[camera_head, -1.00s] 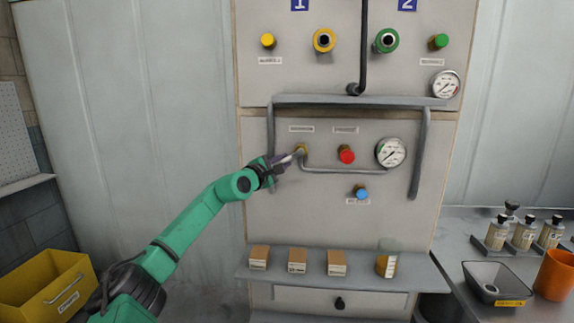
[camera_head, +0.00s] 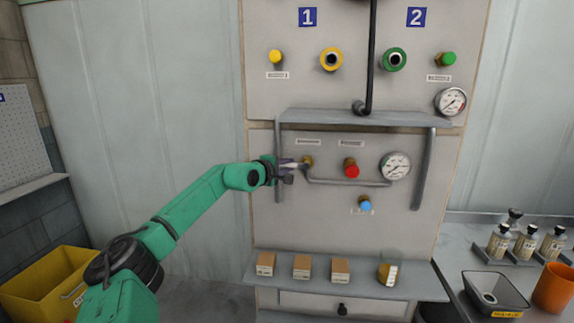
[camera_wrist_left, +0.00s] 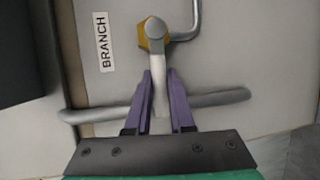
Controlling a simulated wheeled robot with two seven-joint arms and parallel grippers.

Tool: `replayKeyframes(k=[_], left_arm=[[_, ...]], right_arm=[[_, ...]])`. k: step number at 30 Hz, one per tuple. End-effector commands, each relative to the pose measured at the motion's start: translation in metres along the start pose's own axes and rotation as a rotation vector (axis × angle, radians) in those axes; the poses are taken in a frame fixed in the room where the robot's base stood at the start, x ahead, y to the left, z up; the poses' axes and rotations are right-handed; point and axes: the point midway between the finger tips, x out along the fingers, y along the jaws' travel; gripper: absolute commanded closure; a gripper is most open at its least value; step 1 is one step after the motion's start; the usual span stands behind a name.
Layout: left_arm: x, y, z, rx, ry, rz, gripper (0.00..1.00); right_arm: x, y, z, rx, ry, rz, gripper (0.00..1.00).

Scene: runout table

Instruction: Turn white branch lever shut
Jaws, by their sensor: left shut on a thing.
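The white branch lever (camera_head: 293,165) sticks out to the left from its brass valve (camera_head: 308,161), close to level and dipping slightly at its free end. In the left wrist view the lever (camera_wrist_left: 160,80) runs from the brass hub (camera_wrist_left: 152,36) down between my purple fingers, beside a BRANCH label (camera_wrist_left: 103,41). My left gripper (camera_head: 287,169) is shut on the lever; it also shows in the left wrist view (camera_wrist_left: 161,92). The fingers hide part of the lever's free end in the head view. My right gripper is not in view.
A grey pipe (camera_head: 345,182) runs right from the valve, below a red knob (camera_head: 351,170), to a gauge (camera_head: 396,166). A blue knob (camera_head: 365,204) sits lower. A vertical pipe (camera_head: 279,140) passes by my gripper. A shelf (camera_head: 340,287) holds boxes and a beaker.

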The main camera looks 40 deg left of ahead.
Motion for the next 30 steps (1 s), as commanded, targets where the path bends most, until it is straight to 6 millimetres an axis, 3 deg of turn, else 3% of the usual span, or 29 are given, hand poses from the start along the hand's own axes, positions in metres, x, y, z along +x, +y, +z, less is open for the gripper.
replayKeyframes(k=[7,8,10,21,30], left_arm=[[0.0,0.001,0.0,0.005,0.001,0.002,1.0],[0.0,0.001,0.0,0.005,0.001,0.002,0.75],[0.0,0.001,0.0,0.004,0.001,0.002,0.49],[-0.002,-0.001,-0.002,0.003,0.003,0.003,0.49],[-0.03,-0.007,0.0,0.013,0.002,0.0,0.49]], right_arm=[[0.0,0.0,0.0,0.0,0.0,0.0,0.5],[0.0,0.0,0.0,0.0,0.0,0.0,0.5],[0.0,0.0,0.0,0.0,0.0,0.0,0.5],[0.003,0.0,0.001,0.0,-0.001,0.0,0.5],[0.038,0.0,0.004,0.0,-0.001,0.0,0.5]])
